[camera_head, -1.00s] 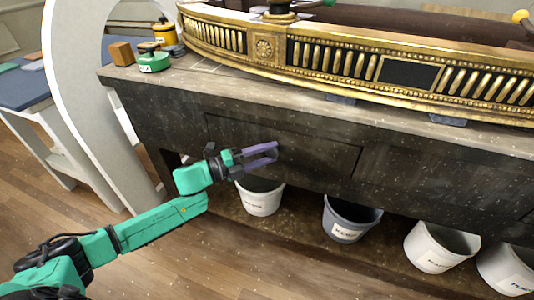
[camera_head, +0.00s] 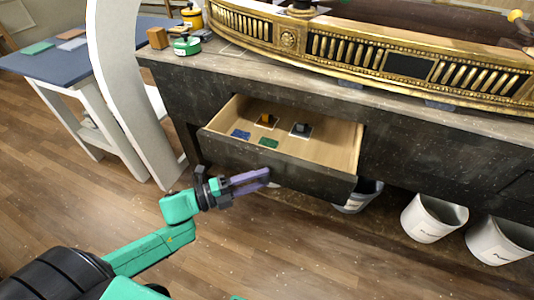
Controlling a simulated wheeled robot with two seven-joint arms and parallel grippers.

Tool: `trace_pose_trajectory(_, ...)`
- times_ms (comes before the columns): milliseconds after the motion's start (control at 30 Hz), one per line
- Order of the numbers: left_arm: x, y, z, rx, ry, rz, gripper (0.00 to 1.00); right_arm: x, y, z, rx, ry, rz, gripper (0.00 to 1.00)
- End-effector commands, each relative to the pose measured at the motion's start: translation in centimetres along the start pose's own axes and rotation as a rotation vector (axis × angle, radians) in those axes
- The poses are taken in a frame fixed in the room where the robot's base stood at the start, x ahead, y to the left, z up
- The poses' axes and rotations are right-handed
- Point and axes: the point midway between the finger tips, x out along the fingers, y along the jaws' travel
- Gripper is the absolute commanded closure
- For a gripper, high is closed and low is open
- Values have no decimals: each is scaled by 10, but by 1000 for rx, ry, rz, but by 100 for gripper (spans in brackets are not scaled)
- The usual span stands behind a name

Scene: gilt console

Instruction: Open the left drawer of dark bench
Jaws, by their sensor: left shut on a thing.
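The dark bench (camera_head: 420,150) has its left drawer (camera_head: 345,150) pulled well out, showing a pale wood inside. In the drawer lie a blue piece (camera_head: 241,134), a green piece (camera_head: 268,143), and two small dark items on pale cards, one with orange (camera_head: 267,120) and one grey-black (camera_head: 301,129). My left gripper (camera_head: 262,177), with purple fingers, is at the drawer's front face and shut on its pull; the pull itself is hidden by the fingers. My right gripper is not in view.
A gilt console piece (camera_head: 340,49) lies on the bench top. A green-lidded tin (camera_head: 187,46), a wooden block (camera_head: 157,38) and a yellow canister (camera_head: 193,17) stand at its left end. White bins (camera_head: 432,220) stand below right. A white arch (camera_head: 117,90) rises at left.

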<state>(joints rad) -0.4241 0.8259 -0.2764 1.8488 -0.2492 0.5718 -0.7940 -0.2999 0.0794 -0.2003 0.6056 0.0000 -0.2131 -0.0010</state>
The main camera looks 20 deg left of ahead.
Motion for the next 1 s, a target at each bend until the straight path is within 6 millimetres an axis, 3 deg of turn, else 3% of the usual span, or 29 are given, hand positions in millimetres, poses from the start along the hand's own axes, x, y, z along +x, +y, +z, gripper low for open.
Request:
trace_pose_trajectory(33,-8,-7,-9,-8,-1,2,100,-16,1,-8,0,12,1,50)
trace_pose_trajectory(300,-40,-4,-40,-4,-1,-1,100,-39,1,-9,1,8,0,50)
trace_pose_trajectory(900,-50,0,-51,-2,2,-3,100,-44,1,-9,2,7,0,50)
trace_pose_trajectory(933,-50,0,-51,-2,2,-3,39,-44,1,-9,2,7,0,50)
trace_pose_trajectory(1000,-50,0,-51,-2,2,-3,22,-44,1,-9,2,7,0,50)
